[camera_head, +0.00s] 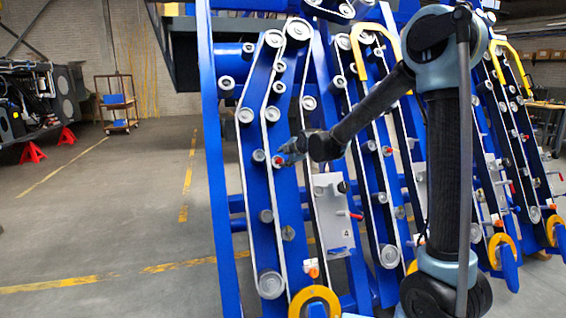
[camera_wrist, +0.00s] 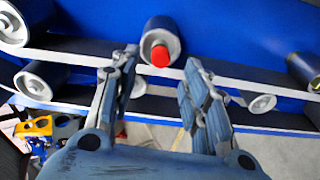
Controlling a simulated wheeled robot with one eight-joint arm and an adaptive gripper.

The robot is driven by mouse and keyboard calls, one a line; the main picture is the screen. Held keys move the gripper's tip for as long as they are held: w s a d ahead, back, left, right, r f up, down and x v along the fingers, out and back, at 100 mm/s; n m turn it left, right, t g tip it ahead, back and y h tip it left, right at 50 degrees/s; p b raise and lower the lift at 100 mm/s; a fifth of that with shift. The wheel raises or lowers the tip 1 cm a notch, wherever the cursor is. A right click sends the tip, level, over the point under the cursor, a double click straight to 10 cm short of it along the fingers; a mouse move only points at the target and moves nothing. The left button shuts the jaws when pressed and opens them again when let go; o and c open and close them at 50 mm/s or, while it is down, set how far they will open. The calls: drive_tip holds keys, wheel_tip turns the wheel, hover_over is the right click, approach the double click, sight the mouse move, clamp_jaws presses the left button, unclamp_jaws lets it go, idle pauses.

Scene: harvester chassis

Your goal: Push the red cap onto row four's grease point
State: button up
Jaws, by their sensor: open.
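The red cap (camera_wrist: 160,56) sits at the end face of a short grey cylinder (camera_wrist: 160,33), which stands out from the blue panel in the wrist view. I cannot tell how deep it sits. It also shows in the head view (camera_head: 278,161), small beside my fingertips, on the leftmost blue row. A plate marked 4 (camera_head: 346,232) is at the right of that row. My gripper (camera_wrist: 157,60) is open, with one finger at each side of the cap and a gap between. In the head view my gripper (camera_head: 288,152) reaches in from the right.
Grey rollers and belts run along the blue rows. A similar red-tipped point (camera_head: 387,151) is on the neighbouring row. A red handle (camera_head: 357,216) sticks out by the numbered plate. Yellow rings (camera_head: 314,300) stand at the bottom. The floor at left is open, with a cart (camera_head: 117,103) behind.

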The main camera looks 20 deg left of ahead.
drive_tip(key=v, duration=0.7)
drive_tip(key=shift+w, duration=0.1)
idle(0.5)
drive_tip(key=s+d+f+m+g+h, duration=0.15)
drive_tip(key=s+d+m, duration=0.25)
drive_tip(key=d, duration=0.6)
drive_tip(key=s+d+f+m+h, duration=0.2)
drive_tip(key=s+d+m, duration=0.2)
drive_tip(key=d, duration=0.6)
drive_tip(key=s+d+f+m+g+h, duration=0.15)
drive_tip(key=s+d+m, duration=0.25)
drive_tip(key=d, duration=0.6)
drive_tip(key=s+d+f+m+g+h, duration=0.1)
drive_tip(key=s+d+f+m, duration=0.3)
drive_tip(key=s, duration=0.3)
drive_tip(key=s+d+f+m+g+h, duration=0.1)
drive_tip(key=s+d+f+m, duration=0.3)
drive_tip(key=s+d, duration=0.2)
drive_tip(key=s+d+f+m+g, duration=0.1)
drive_tip(key=s+d+f+m, duration=0.3)
drive_tip(key=s, duration=0.6)
drive_tip(key=shift+s+d+g+h, duration=0.25)
drive_tip(key=shift+d+g+h, duration=0.15)
drive_tip(key=shift+d, duration=0.4)
drive_tip(key=shift+f, duration=0.1)
